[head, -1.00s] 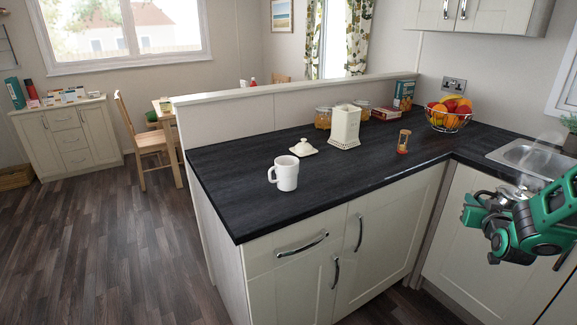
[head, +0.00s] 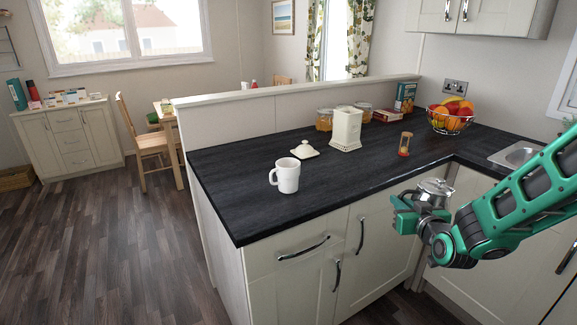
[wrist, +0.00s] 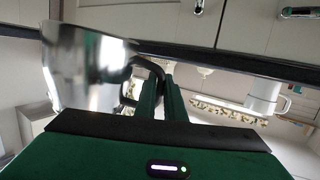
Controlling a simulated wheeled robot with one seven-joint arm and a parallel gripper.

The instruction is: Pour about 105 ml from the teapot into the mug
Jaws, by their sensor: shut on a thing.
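The teapot (head: 434,193) is shiny metal with a lid. It looks about upright in the head view, in the air in front of the counter's right part. My gripper (head: 407,213) is shut on its dark handle (wrist: 130,82). In the wrist view, the fingers (wrist: 161,98) close at the handle and the teapot body (wrist: 85,65) fills the left side. The white mug (head: 287,176) stands upright on the dark worktop, left of the teapot and apart from it. It also shows in the wrist view (wrist: 262,97).
A fruit basket (head: 450,118) is at the back right. The worktop (head: 340,190) is clear between the mug and the teapot.

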